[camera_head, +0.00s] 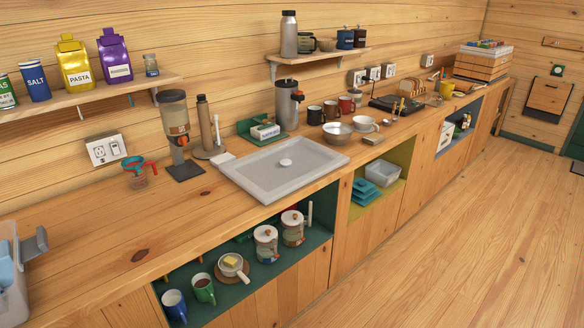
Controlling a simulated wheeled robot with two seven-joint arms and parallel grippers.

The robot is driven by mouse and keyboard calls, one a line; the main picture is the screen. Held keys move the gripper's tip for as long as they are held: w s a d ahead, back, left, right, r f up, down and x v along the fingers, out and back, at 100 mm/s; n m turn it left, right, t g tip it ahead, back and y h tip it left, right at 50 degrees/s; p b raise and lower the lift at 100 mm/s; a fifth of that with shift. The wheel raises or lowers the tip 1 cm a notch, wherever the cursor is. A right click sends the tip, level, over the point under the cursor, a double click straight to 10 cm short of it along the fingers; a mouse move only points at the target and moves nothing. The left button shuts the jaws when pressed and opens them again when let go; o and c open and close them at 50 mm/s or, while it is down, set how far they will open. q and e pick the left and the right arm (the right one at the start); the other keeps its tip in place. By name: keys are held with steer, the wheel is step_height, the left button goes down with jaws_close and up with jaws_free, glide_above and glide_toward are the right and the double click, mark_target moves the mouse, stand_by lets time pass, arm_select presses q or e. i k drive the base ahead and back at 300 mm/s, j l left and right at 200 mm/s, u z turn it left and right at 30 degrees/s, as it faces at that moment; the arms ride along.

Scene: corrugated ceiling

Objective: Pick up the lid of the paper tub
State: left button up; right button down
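Two tubs with white lids and banded labels stand side by side in the open green compartment under the counter. The nearer tub (266,247) has its white lid (265,232) on top with a small brown knob. The other tub (292,231) stands to its right, and its white lid (292,217) is also on. Both are upright. I cannot tell from their labels which one is the paper tub. Neither of my grippers shows in the head view.
A blue mug (174,305), a green mug (204,290) and a pan (231,266) stand left of the tubs. The counter edge overhangs the compartment. A sink (262,172) is set in the counter above. A pale container (12,300) is at the left edge. The floor (430,240) in front is clear.

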mark_target(269, 174)
steer(key=u, duration=2.1)
steer(key=l+z, duration=0.15)
steer(key=z, duration=0.2)
steer(key=i+l+z, duration=0.1)
steer(key=z, duration=0.2)
steer(key=l+z, duration=0.2)
steer(key=z, duration=0.15)
steer(key=i+l+z, duration=0.5)
steer(key=i+l, duration=0.75)
